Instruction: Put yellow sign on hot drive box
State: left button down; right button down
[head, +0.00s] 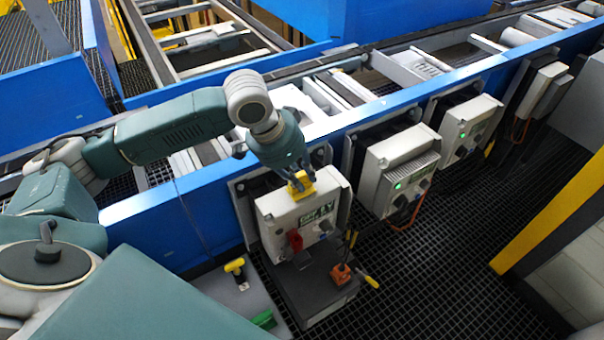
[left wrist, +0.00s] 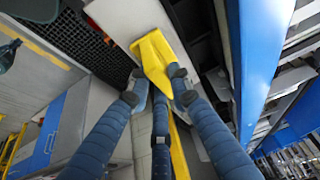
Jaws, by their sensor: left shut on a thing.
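My left gripper (head: 297,172) is shut on the yellow sign (head: 301,186), at the top front edge of the nearest pale drive box (head: 272,210). In the left wrist view the yellow sign (left wrist: 155,52) shows between the fingertips (left wrist: 157,76), over a pale surface. I cannot tell whether the sign touches the box. The nearest box carries a red piece (head: 294,240) and a printed label on its front. The second box (head: 400,165) and third box (head: 468,122) show green lights. My right gripper is out of view.
A dark case (head: 310,290) below the nearest box has an orange piece (head: 341,273) and a yellow-handled tool (head: 368,280) by it. A grey surface holds a yellow-topped item (head: 235,267) and a green item (head: 263,319). The blue conveyor rail (head: 375,101) runs behind the boxes.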

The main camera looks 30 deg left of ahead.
pick_arm(q)
jog(key=shift+f, duration=0.1)
jog(key=c, duration=1.6)
grip_release()
jog(key=shift+f, duration=0.1)
jog(key=shift+r, duration=0.5)
jog(key=b+v, duration=0.1)
jog(key=v, duration=1)
jog(key=shift+s+a+r, duration=0.1)
jog(key=shift+s+r, duration=0.05)
jog(key=shift+r, duration=0.05)
jog(key=shift+f, duration=0.1)
